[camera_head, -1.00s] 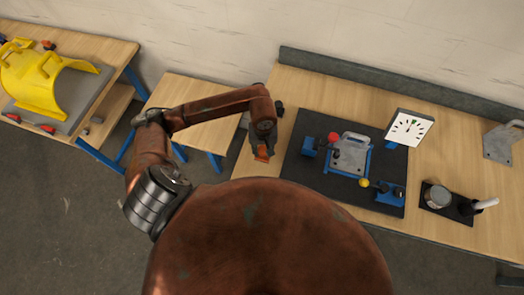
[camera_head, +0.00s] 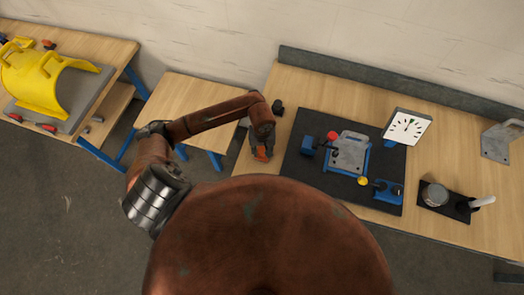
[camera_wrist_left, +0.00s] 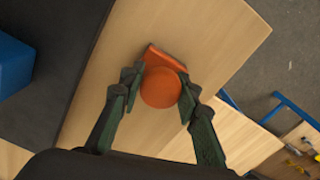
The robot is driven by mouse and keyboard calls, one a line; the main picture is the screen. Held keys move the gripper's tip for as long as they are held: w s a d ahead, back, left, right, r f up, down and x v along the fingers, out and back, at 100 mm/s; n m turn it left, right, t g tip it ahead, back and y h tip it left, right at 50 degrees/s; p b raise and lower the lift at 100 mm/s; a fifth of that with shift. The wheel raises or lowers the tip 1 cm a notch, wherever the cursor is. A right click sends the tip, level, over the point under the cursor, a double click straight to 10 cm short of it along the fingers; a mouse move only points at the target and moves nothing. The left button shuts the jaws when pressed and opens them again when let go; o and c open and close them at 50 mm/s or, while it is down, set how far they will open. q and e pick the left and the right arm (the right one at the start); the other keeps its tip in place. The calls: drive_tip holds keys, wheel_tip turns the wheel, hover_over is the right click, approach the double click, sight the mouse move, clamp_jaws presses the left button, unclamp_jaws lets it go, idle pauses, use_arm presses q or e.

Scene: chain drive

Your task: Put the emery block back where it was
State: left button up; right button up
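The emery block (camera_head: 262,155) looks orange and is at the left end of the workbench, left of the dark mat. In the left wrist view the emery block (camera_wrist_left: 160,88) has a round knob with a flat edge behind it. My left gripper (camera_head: 262,149) points down at it. In the left wrist view the fingertips of my left gripper (camera_wrist_left: 161,72) close in on both sides of the knob, and the gripper appears shut on it. Whether the block touches the bench top is hard to tell. My right gripper is not in view.
The dark mat (camera_head: 300,171) carries a grey plate in a blue fixture (camera_head: 349,153). A dial (camera_head: 407,127) stands behind it. A small dark object (camera_head: 277,107) is behind my left gripper. A black tray (camera_head: 457,212) with a can is at right. Bare wood lies around the block.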

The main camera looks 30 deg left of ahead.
sight(262, 149)
use_arm(q)
drive_tip(key=o, duration=0.3)
drive_tip(key=shift+r, duration=0.4)
wheel_tip(262, 149, up, 10)
drive_tip(key=shift+r+b, duration=0.2)
drive_tip(key=shift+b, duration=0.9)
drive_tip(key=shift+r, duration=0.55)
